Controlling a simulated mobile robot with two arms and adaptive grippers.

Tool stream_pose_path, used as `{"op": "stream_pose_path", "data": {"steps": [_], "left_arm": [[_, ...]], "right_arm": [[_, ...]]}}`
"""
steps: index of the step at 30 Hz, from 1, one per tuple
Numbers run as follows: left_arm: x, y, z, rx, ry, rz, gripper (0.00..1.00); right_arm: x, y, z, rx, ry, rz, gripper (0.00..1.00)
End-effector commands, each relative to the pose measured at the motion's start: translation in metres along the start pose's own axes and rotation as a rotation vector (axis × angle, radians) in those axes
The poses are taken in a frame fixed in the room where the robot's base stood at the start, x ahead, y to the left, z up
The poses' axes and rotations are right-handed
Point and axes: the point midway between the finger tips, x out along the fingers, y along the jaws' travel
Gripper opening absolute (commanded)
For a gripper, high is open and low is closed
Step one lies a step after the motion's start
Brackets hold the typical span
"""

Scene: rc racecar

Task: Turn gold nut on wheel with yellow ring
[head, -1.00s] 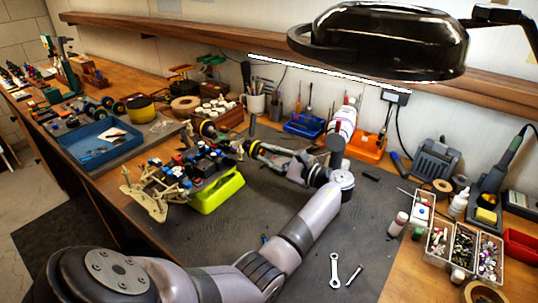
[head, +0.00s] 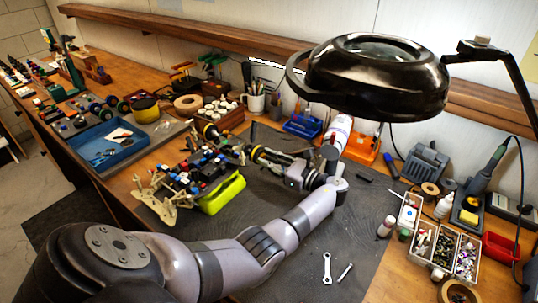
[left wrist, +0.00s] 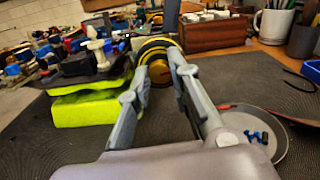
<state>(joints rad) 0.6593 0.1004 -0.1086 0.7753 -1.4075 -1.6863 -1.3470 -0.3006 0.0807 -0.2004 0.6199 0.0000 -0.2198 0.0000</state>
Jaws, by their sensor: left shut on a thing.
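The wheel with the yellow ring (left wrist: 150,46) stands just beyond my left fingertips in the left wrist view. Its gold nut (left wrist: 160,73) lies between the fingers. My left gripper (head: 250,152) reaches in from the right side of the racecar (head: 178,184) in the head view. Its two fingers, also seen in the left wrist view (left wrist: 158,75), are shut on the gold nut. In the head view, the fingers largely hide this contact. The racecar rests on a bright green stand (head: 222,194). My right gripper is in neither current view.
A round dish (left wrist: 274,149) with small blue parts is right of my fingers in the left wrist view. A black lamp (head: 375,75) overhangs the bench. Parts trays (head: 445,250) stand at the right.

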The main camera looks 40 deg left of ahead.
Motion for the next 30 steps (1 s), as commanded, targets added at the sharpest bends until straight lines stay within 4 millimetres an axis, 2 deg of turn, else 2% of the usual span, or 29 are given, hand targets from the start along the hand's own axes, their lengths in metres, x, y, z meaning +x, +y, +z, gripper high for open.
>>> {"op": "stream_pose_path", "data": {"steps": [5,19,20,28,30], "left_arm": [[-0.0002,-0.0003,0.0006,0.045,0.001,0.000,0.00],[-0.0003,-0.0002,-0.0006,0.059,0.001,0.000,0.00],[-0.0003,-0.0001,-0.0006,0.059,0.001,0.000,0.20],[-0.0002,-0.0002,-0.0004,0.058,0.001,0.000,0.38],[-0.0002,-0.0002,-0.0004,0.058,0.001,0.000,0.40]], "right_arm": [[-0.0059,-0.0002,-0.0007,0.000,0.000,0.000,0.40],[-0.0063,-0.0010,-0.0011,0.001,0.000,-0.001,0.40],[-0.0063,-0.0010,-0.0011,0.001,0.000,-0.001,0.40],[-0.0063,-0.0010,-0.0012,0.001,0.001,-0.001,0.40],[-0.0063,-0.0010,-0.0012,0.001,0.001,-0.001,0.40]]}}
